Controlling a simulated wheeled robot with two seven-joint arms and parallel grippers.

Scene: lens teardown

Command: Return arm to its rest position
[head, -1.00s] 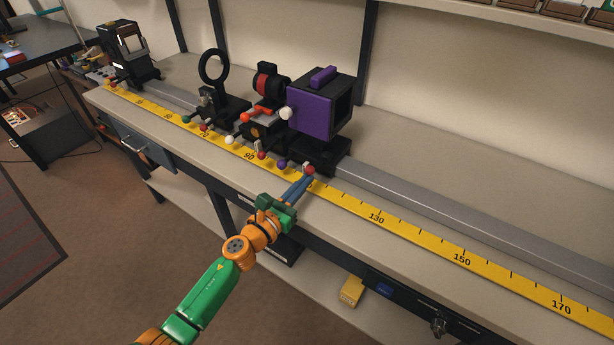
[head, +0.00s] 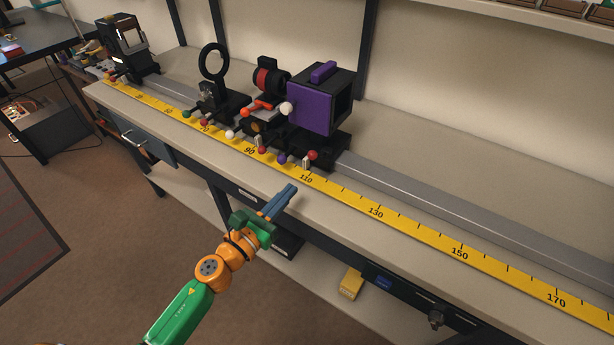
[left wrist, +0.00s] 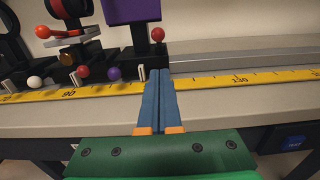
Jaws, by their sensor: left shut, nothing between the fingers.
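My left gripper (head: 291,188) is shut and empty, its blue fingers together. In the head view it hangs over the front edge of the bench, apart from the optical rail's parts. In the left wrist view its fingers (left wrist: 159,75) point towards the yellow scale. The purple box-shaped unit (head: 315,106) stands on the rail, with a red knob (head: 312,155) and a purple knob (head: 282,159) at its foot. My right gripper shows in neither view.
The bench top (head: 420,250) is clear in front of the yellow scale (head: 410,228). The grey rail (head: 440,205) is bare to the right. A ring holder (head: 213,62) and a red-and-black lens mount (head: 268,80) stand left of the purple unit. A yellow box (head: 351,283) sits on the lower shelf.

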